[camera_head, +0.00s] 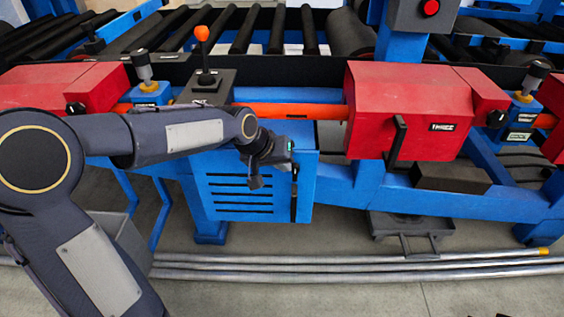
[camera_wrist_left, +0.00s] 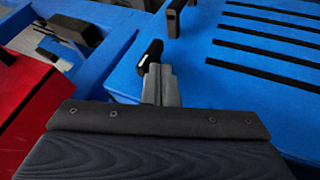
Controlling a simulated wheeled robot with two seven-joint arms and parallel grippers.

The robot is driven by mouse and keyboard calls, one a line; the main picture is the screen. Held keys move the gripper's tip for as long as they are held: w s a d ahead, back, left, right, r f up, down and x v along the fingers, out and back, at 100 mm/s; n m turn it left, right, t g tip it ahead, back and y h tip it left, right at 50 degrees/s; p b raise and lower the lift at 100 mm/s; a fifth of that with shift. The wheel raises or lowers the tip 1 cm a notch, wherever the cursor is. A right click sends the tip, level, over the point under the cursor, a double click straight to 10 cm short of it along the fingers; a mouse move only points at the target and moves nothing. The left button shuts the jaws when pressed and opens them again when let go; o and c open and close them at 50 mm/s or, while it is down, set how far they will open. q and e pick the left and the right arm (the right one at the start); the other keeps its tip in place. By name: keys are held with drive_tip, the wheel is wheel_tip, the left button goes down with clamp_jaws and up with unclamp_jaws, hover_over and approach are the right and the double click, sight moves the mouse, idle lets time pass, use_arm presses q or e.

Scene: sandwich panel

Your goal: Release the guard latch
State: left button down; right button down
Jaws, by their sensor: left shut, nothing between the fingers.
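My left gripper (camera_head: 293,167) is in front of the blue cabinet (camera_head: 240,208), near the cabinet's right edge. In the left wrist view its fingers (camera_wrist_left: 161,84) are shut and hold nothing. A small black handle-like piece (camera_wrist_left: 151,53) sits right at the fingertips; whether they touch cannot be told. In the head view a black upright bar (camera_head: 294,205) runs down the cabinet front below the gripper. Which black part is the guard latch is not clear. My right gripper is not seen.
A roller conveyor (camera_head: 240,32) runs along the back. An orange-knobbed lever (camera_head: 203,55) stands above the cabinet. A blue beam (camera_head: 450,203) extends to the right. Metal pipes (camera_head: 350,268) lie along the floor in front, with bare floor nearer to me.

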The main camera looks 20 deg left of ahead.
sight(298, 167)
use_arm(q)
drive_tip(key=shift+d+r, duration=0.1)
drive_tip(key=d+y+p, duration=0.1)
drive_tip(key=y+p, duration=0.1)
drive_tip(key=d+m+g+y+p, duration=0.1)
drive_tip(key=y+p, duration=0.1)
drive_tip(key=w+d+r+g+y+p, duration=0.1)
drive_tip(key=y+p, duration=0.1)
drive_tip(key=y, duration=0.1)
drive_tip(key=shift+m, duration=0.3)
drive_tip(key=shift+w+d+g+y+p, duration=0.1)
drive_tip(key=shift+d+g+y+p, duration=0.3)
drive_tip(key=shift+y, duration=0.8)
drive_tip(key=shift+w+d+f, duration=0.1)
drive_tip(key=shift+d+f, duration=0.2)
drive_tip(key=shift+d, duration=0.2)
drive_tip(key=shift+r, duration=0.2)
drive_tip(key=shift+r+p, duration=0.5)
drive_tip(key=shift+r, duration=0.15)
